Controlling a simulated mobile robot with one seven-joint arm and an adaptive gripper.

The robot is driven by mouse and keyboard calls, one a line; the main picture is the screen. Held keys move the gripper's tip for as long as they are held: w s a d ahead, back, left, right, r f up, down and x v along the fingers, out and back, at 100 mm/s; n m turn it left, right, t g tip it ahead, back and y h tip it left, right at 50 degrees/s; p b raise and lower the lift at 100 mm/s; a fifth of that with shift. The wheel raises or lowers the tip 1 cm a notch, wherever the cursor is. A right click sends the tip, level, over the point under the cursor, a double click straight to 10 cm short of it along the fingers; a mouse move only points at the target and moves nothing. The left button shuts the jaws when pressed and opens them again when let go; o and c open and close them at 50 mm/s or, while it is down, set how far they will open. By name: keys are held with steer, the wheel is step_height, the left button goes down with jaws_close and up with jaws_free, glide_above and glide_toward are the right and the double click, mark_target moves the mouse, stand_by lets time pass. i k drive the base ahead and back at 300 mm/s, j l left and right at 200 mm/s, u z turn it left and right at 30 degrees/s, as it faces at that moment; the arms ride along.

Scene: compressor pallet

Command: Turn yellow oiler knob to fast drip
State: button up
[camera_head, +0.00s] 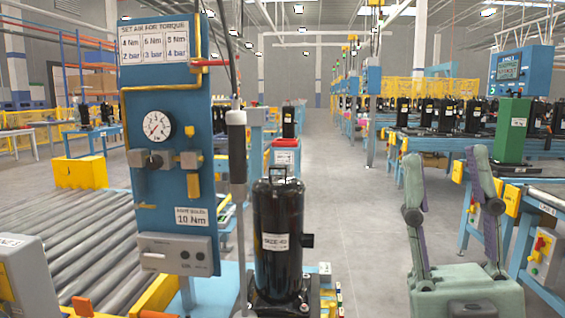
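The blue air panel (170,105) stands upright at the left. It carries a round pressure gauge (157,125), with a dark knob (155,162) between grey blocks below it. A small yellow part (193,186) hangs under the right grey block (190,160); it looks like part of the oiler, but I cannot make out the knob or its setting marks. My gripper (446,158) is at the right, pointing up, its two grey-green fingers wide apart with nothing between them. It is well to the right of the panel and touches nothing visible.
A black compressor (278,235) stands between the panel and my gripper. A dark hanging tool (237,150) is close to the panel's right edge. A roller conveyor (80,240) lies at the left. Grey floor (350,200) is open in the middle.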

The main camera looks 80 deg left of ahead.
mark_target(189, 129)
steer(key=u, duration=3.2)
steer(key=i+l+z, duration=0.3)
steer(key=i+z, duration=0.2)
steer(key=k, duration=0.05)
